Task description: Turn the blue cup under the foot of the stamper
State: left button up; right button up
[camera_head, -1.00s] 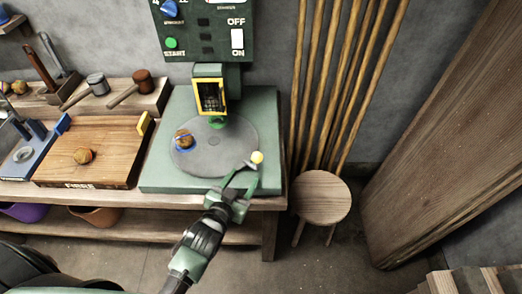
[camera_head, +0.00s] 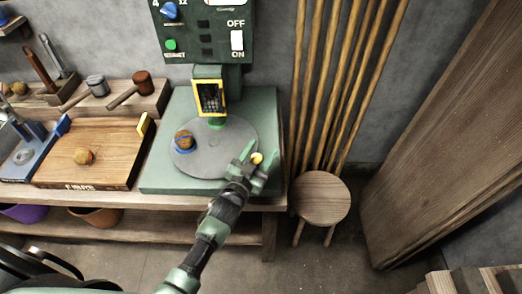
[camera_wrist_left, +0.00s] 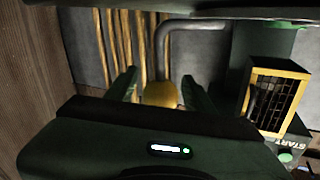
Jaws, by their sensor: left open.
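The blue cup (camera_head: 184,150) sits on the left part of the round grey turntable (camera_head: 214,163) and holds a brown ball. The green foot (camera_head: 217,122) of the stamper (camera_head: 209,74) is over the back of the turntable, to the right of the cup and apart from it. A yellow knob (camera_head: 257,158) stands at the turntable's right edge. My left gripper (camera_head: 259,157) is open with its fingers on either side of the knob. The left wrist view shows the yellow knob (camera_wrist_left: 160,94) between the two fingers; contact cannot be told. My right gripper is not in view.
A yellow-framed grille (camera_head: 210,97) is on the stamper's front, below a panel with switches. A wooden board (camera_head: 110,160) with a ball lies to the left. A stool (camera_head: 320,198) and several upright poles (camera_head: 335,90) stand to the right.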

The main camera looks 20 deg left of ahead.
pick_arm(q)
grip_shut()
dwell(1.5)
